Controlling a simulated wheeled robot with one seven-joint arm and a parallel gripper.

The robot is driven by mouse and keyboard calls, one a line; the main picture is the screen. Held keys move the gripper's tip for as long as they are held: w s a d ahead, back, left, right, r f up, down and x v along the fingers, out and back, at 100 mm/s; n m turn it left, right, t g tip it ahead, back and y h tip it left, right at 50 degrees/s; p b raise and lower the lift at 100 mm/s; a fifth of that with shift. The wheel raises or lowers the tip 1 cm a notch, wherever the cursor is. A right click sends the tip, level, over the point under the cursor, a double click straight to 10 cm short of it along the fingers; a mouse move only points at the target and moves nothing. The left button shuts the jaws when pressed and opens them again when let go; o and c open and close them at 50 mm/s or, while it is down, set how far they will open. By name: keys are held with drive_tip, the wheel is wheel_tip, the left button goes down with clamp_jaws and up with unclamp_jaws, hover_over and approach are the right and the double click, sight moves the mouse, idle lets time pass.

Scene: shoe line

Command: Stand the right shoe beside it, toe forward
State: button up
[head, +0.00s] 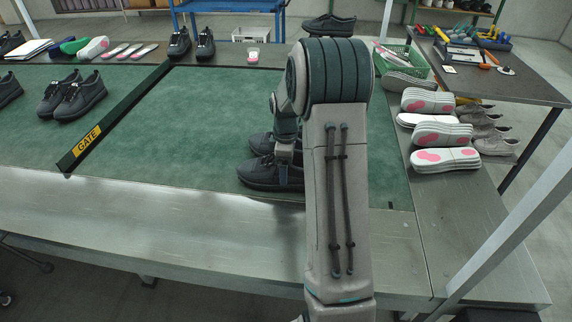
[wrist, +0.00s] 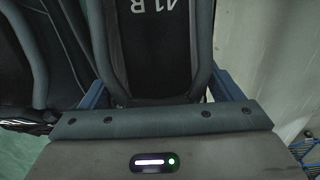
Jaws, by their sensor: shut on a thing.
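The right shoe (head: 262,176), dark grey, is the nearer of two shoes on the green mat, level and upright, toe to the left. My gripper (head: 285,174) is shut on its heel end; one blue finger shows on its near side. In the wrist view the fingers (wrist: 160,88) flank the shoe's collar, and its insole (wrist: 152,45) carries a size mark with an R. The left shoe (head: 262,143) stands just beyond it, roughly parallel; in the wrist view it (wrist: 38,55) lies to the left. My arm hides both heels in the head view. I cannot tell whether the held sole touches the mat.
A black bar marked GATE (head: 88,141) crosses the mat to the left, with a dark pair (head: 74,96) beyond it. Stacked white-and-pink insoles (head: 445,158) and a green basket (head: 407,66) stand on the right. The mat between gate and shoes is clear.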

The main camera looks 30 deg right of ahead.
drive_tip(key=shift+f, duration=0.1)
drive_tip(key=o, duration=1.1)
